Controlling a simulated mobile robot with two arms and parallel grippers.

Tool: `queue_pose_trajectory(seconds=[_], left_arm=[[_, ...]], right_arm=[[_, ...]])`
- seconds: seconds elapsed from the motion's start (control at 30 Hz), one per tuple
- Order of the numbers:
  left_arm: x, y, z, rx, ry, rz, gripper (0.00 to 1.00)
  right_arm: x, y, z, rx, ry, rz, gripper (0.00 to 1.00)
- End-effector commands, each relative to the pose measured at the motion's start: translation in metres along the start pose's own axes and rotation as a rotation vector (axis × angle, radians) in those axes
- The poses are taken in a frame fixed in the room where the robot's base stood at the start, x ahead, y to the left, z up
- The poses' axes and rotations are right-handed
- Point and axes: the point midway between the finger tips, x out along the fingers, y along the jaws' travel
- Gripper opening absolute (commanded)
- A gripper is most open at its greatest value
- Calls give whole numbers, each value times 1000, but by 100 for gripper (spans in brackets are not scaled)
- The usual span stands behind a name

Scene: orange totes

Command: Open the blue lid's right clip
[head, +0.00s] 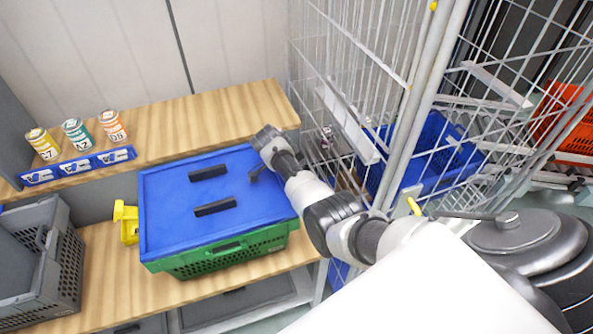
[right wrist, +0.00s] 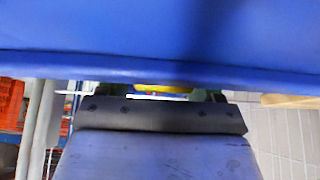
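The blue lid (head: 225,190) lies on a green crate (head: 225,258) on the wooden bench. Its underside and edge fill the top of the right wrist view (right wrist: 160,45). A yellow clip (head: 126,222) stands out from the crate's left side. My right gripper (head: 264,166) is at the lid's right edge, pointing toward the crate. In the head view it and my arm hide the right clip. In the right wrist view a strip of yellow (right wrist: 165,88), apparently the right clip, shows just below the lid edge, beyond my gripper. Finger opening cannot be told. My left gripper is not in view.
A grey crate (head: 68,265) stands at the left. Several labelled cans (head: 75,134) and a blue strip (head: 80,167) are on the back shelf. A wire cage (head: 350,60) with a blue tote (head: 432,150) stands close on the right. An orange tote (head: 570,115) is farther right.

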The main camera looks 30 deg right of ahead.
Motion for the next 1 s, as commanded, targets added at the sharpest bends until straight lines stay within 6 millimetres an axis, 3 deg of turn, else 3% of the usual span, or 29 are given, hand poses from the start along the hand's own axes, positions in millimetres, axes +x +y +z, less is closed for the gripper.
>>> queue_pose_trajectory(seconds=[0.37,0.8,1.0], left_arm=[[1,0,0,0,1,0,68],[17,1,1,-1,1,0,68],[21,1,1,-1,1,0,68]], right_arm=[[-6,0,1,0,-2,-2,68],[-84,0,2,1,-2,-3,68],[-105,0,1,0,-1,-2,68]])
